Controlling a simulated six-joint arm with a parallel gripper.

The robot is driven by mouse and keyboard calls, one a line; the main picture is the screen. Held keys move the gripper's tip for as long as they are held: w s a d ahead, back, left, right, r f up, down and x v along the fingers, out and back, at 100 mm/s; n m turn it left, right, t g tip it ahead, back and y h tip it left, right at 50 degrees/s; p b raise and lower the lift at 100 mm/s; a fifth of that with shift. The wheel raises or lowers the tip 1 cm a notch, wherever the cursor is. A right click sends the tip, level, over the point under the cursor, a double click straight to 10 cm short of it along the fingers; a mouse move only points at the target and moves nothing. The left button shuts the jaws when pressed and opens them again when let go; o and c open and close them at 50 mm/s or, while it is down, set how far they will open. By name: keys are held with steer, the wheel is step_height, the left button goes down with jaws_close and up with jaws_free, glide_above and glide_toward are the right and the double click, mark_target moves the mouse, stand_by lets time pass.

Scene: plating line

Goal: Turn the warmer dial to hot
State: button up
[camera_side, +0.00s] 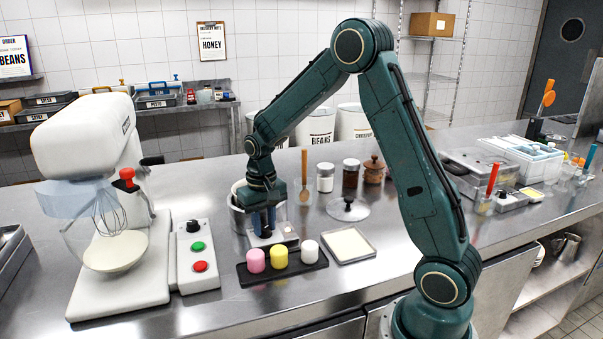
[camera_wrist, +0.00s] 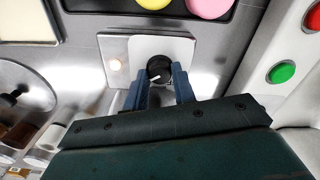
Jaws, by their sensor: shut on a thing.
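The warmer dial (camera_wrist: 160,70) is a round black knob with a pale pointer line, seen in the wrist view on a light plate. My gripper (camera_wrist: 161,84) is shut on the dial, with one blue finger on each side of it. In the side view my gripper (camera_side: 263,222) points down at the front of the warmer (camera_side: 274,239), and the fingers hide the dial there. A small pale round lamp (camera_wrist: 115,65) sits beside the dial on the warmer's panel. A metal pot on the warmer is partly hidden behind my wrist. I cannot tell which setting the pointer marks.
A control box (camera_side: 197,268) with green and red buttons and the mixer (camera_side: 110,200) are to the left. A square pale tray (camera_side: 348,245) and a glass lid (camera_side: 348,208) lie to the right.

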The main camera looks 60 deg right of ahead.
mark_target(265, 228)
steer(key=shift+m, duration=0.3)
steer(key=o, duration=1)
steer(key=shift+r, duration=0.1)
step_height(265, 228, up, 14)
steer(key=shift+f, duration=0.15)
stand_by(0.5)
